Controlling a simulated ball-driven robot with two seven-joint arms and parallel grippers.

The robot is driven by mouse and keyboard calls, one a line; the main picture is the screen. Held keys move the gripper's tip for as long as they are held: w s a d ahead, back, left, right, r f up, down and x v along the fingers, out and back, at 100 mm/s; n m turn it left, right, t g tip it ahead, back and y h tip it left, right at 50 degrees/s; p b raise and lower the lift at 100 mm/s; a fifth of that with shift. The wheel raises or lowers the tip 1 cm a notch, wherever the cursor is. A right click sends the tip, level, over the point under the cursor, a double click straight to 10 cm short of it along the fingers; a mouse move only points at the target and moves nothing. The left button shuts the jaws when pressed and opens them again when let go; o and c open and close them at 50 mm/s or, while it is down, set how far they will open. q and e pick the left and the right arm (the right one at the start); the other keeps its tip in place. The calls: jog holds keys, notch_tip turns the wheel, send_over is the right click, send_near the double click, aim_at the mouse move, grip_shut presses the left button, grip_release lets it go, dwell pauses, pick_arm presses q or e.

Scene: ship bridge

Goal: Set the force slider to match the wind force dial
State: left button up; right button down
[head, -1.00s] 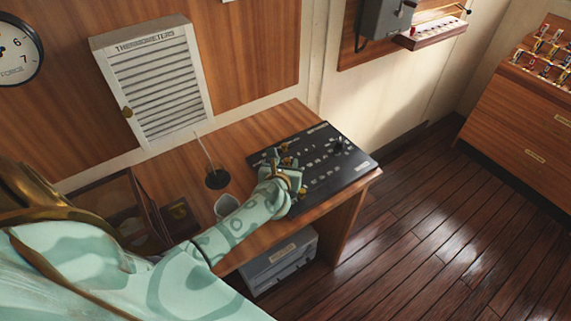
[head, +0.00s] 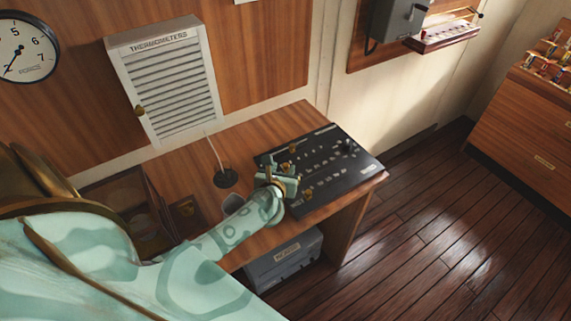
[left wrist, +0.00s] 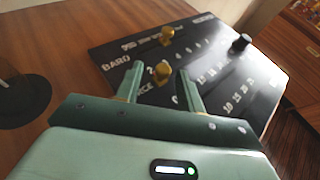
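The wind force dial (head: 28,45) hangs on the wall at the far left, cut by the picture edge. Its dark needle points down and left; 5, 6 and 7 show on its upper and right side. The black control panel (head: 330,178) lies on the desk, with brass knobs and a black knob. My left gripper (head: 288,183) is over its left part. In the left wrist view its fingers are apart, with a brass knob (left wrist: 161,72) between their tips in the picture, seemingly untouched. Lettering ending in "CE" beside it is partly hidden. My right gripper is not in view.
Another brass knob (left wrist: 167,34) and a black knob (left wrist: 240,43) stand farther along the panel. A thin rod rises from a dark round base (head: 226,178) left of the panel. A cup (head: 233,203) is partly behind my arm. The floor right of the desk is clear.

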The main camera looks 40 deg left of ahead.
pick_arm(q)
jog(key=shift+r, duration=0.1)
jog(key=shift+r, duration=0.25)
notch_tip(320, 180, up, 3)
jog(key=shift+a+r+p, duration=0.1)
jog(key=shift+r+p, duration=0.05)
jog(key=shift+p, duration=0.85)
jog(key=s+d+r+p, duration=0.2)
jog(key=s+d+r, duration=0.6)
jog(key=s, duration=0.3)
jog(key=shift+s+r, duration=0.35)
jog(key=shift+r, duration=0.2)
jog(key=shift+d, duration=0.1)
